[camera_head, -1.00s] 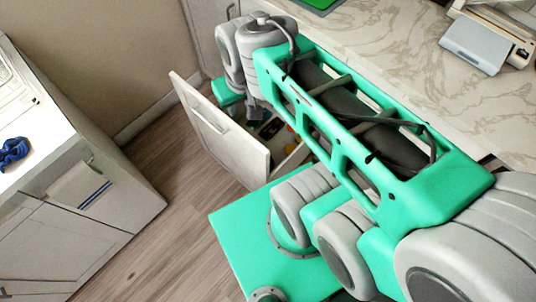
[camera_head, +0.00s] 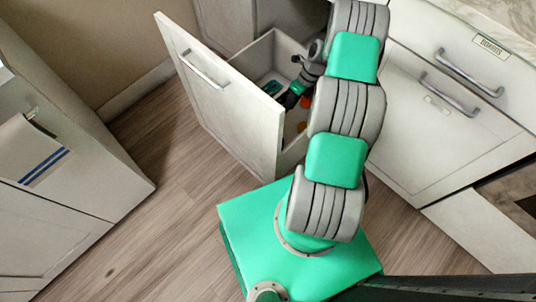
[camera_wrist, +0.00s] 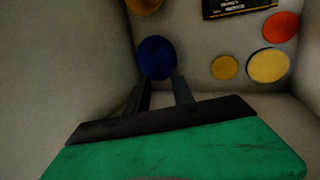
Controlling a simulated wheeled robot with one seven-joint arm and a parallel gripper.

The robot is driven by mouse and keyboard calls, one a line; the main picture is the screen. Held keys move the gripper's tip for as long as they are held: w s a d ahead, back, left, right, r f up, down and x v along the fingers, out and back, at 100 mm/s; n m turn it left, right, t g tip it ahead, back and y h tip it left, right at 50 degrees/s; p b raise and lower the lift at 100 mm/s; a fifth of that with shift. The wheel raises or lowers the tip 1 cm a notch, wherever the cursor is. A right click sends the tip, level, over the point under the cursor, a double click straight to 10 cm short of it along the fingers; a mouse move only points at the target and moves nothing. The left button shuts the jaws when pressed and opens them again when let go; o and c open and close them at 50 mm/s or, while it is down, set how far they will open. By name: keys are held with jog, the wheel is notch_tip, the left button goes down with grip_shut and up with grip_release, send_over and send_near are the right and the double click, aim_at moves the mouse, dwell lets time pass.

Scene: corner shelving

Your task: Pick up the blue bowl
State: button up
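The blue bowl (camera_wrist: 157,57) shows in the wrist view as a dark blue round shape near the drawer's left inner wall. My gripper (camera_wrist: 160,84) points at it with two dark fingers apart. The fingertips are at the bowl's near edge; I cannot tell whether they touch it. In the head view my gripper (camera_head: 290,98) is down inside the open drawer (camera_head: 268,52). I cannot make out the bowl in that view; my arm and the drawer front hide part of the inside.
Inside the drawer are a red-orange round item (camera_wrist: 281,27), a yellow disc (camera_wrist: 268,65), a smaller yellow one (camera_wrist: 224,68) and a dark box (camera_wrist: 238,7). The tall drawer front (camera_head: 222,95) and drawer walls stand close around my gripper. Wood floor (camera_head: 150,215) is clear at left.

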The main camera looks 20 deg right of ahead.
jog(key=a+f+m+b, duration=0.1)
jog(key=f, duration=0.5)
jog(key=s+a+f+m+b, duration=0.1)
jog(key=f+m+b, duration=0.1)
jog(key=f, duration=0.4)
jog(key=s+a+f+m+y+b, duration=0.1)
jog(key=f+m, duration=0.1)
jog(key=f, duration=0.4)
jog(key=shift+s+f, duration=0.1)
jog(key=shift+s, duration=0.15)
jog(key=shift+c, duration=0.2)
grip_shut()
